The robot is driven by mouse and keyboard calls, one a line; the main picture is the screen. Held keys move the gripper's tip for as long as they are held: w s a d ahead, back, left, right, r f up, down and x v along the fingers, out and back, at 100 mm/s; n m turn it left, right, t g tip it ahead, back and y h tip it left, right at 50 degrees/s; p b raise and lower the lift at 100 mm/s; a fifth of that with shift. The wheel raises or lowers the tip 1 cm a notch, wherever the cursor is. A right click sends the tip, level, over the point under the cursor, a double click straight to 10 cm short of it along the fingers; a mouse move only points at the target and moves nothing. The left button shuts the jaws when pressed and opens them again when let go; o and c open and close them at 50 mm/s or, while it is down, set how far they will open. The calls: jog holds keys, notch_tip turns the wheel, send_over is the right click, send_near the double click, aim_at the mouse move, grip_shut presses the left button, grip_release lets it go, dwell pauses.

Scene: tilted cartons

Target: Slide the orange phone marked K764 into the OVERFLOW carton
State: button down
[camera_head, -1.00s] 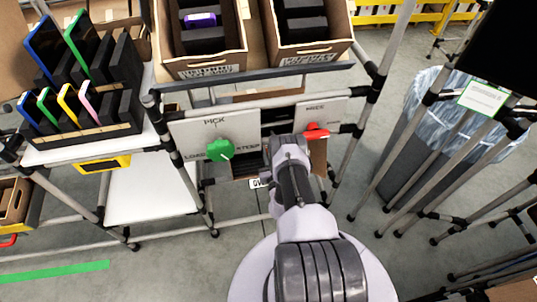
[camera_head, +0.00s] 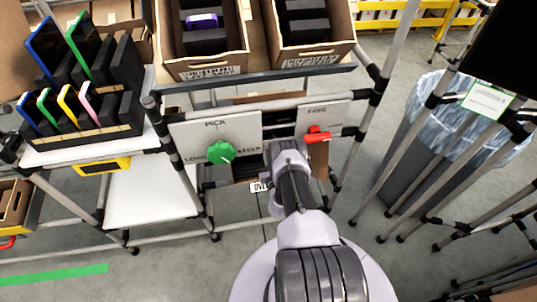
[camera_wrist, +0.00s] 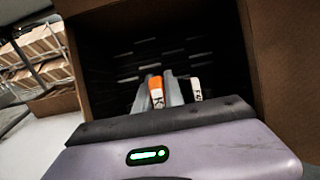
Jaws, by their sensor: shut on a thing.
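In the wrist view my gripper (camera_wrist: 174,90) is shut on an orange phone (camera_wrist: 154,84), seen nearly edge-on between the grey fingers. A white label with dark print shows on it, too blurred to read fully. The fingers point into the dark mouth of a brown carton (camera_wrist: 270,50). How deep the phone reaches is unclear. A white-ended thing with a dark mark (camera_wrist: 196,89) shows just right of the fingers. In the head view a white tag (camera_head: 262,187) reading "OVE" hangs low on the rack, partly covered by my arm. The phone is hidden there.
The rack has a board with a green knob (camera_head: 221,152) and a red handle (camera_head: 316,135) close to my arm. Two cartons with black inserts stand above. A stand of coloured devices (camera_head: 80,130) is at left; a lined bin (camera_head: 425,140) is at right.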

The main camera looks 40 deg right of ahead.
jog(key=shift+w+d+f, duration=0.25)
jog(key=shift+w+d, duration=0.05)
jog(key=shift+w, duration=0.15)
jog(key=shift+w+d+f, duration=0.2)
jog(key=shift+w+d, duration=0.05)
jog(key=shift+w, duration=0.2)
jog(key=shift+w, duration=0.1)
jog(key=shift+w+d+f, duration=0.45)
jog(key=shift+w+f, duration=0.05)
jog(key=shift+w, duration=0.2)
jog(key=shift+w+d+f, duration=0.4)
jog(key=shift+w+f, duration=0.1)
jog(key=shift+w, duration=0.15)
jog(key=shift+w+d+f, duration=0.45)
jog(key=shift+w+f, duration=0.05)
jog(key=shift+w, duration=0.2)
jog(key=c, duration=1.3)
grip_release()
jog(key=shift+c, duration=0.2)
